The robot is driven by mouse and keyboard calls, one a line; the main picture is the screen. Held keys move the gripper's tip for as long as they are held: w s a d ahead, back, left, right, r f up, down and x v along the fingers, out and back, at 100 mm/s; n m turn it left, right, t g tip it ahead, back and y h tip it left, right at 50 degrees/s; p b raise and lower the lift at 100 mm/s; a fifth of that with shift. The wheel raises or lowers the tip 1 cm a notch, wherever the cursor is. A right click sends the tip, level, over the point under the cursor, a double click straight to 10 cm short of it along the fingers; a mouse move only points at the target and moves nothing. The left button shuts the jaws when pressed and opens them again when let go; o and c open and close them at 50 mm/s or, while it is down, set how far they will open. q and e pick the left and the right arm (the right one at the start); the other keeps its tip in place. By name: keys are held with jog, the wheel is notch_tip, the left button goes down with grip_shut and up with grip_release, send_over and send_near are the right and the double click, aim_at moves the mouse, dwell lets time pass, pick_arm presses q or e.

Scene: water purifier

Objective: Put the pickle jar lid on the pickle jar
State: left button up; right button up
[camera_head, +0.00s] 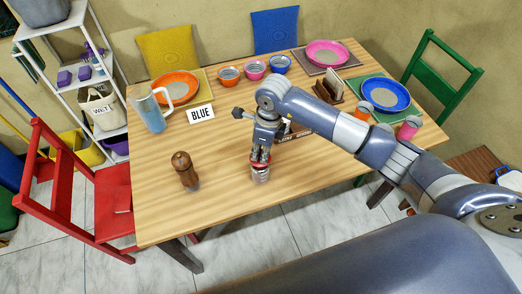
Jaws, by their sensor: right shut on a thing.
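My right gripper (261,154) reaches in from the right and points down near the front middle of the table. It is shut on the red pickle jar lid (259,161). The small glass pickle jar (260,175) stands upright on the table directly below the lid. The lid is at the jar's mouth in this view; I cannot tell whether it touches the rim or sits level. The fingers and lid hide the jar's top. My left gripper is not in view.
On the wooden table (225,207), a brown pepper mill (184,168) stands left of the jar. Plates and bowls line the far side. The front left of the table is clear.

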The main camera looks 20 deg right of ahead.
dwell(0.8)
jog(key=shift+f+b, duration=1.2)
jog(key=shift+b, duration=0.05)
jog(key=o, duration=0.5)
notch_tip(320, 180, up, 11)
jog(key=d+p, duration=0.1)
jog(key=p, duration=0.5)
jog(key=shift+s+p, duration=0.35)
jog(key=shift+s, duration=0.05)
jog(key=shift+d, duration=0.1)
dwell(0.6)
